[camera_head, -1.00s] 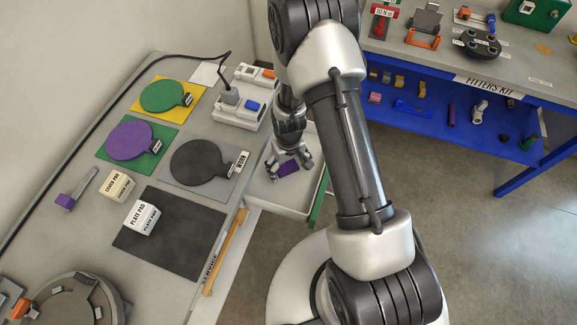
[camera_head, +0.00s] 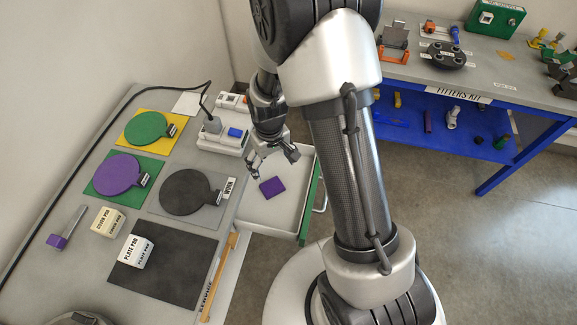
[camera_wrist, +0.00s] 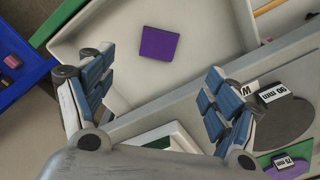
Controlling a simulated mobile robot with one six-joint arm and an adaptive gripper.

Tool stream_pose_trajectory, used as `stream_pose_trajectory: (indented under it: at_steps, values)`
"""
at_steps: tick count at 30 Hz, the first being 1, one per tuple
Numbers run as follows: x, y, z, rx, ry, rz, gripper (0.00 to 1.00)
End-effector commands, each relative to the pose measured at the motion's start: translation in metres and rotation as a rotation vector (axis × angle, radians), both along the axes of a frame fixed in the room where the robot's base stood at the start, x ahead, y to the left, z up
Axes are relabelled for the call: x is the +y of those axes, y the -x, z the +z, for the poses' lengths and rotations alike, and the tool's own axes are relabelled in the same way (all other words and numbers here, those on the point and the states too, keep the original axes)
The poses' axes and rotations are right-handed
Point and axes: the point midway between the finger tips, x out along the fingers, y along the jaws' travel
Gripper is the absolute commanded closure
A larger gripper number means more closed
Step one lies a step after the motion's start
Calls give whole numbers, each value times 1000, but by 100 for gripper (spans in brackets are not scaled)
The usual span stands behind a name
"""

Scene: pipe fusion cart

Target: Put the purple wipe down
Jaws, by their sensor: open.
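The purple wipe (camera_head: 272,187) lies flat in the open white drawer (camera_head: 262,217) at the side of the cart. It also shows in the wrist view (camera_wrist: 159,44), lying on the bare floor of the drawer and touching no wall. My gripper (camera_head: 274,167) is above the drawer, a little behind the wipe in the head view. In the wrist view my gripper (camera_wrist: 158,95) has its two blue-padded fingers spread wide with nothing between them. The wipe is beyond the fingertips, apart from both.
On the cart top (camera_head: 160,210) lie green, purple and black round paddles, a cover pad box (camera_head: 108,221) and a plate pad box (camera_head: 136,251). A blue bench (camera_head: 440,120) with tools is at the back right.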

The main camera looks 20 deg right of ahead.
Motion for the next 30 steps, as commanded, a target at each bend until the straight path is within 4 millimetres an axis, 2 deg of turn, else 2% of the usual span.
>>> stream_pose_trajectory:
  at_steps: [1,3,6,8,12,15,18,24,27,30]
  values:
    - [0,-2,25,-29,0,-6,18]
    - [0,2,61,-61,0,-16,18]
    - [0,16,115,-107,-3,-36,18]
    - [0,28,143,-135,-4,-46,18]
    - [-1,63,201,-200,-8,-72,18]
    - [-1,94,234,-247,-12,-91,18]
    - [-1,126,259,-293,-17,-108,18]
    - [-1,178,282,-359,-26,-135,18]
    - [-1,191,285,-375,-29,-143,18]
    - [-1,197,286,-383,-30,-147,18]
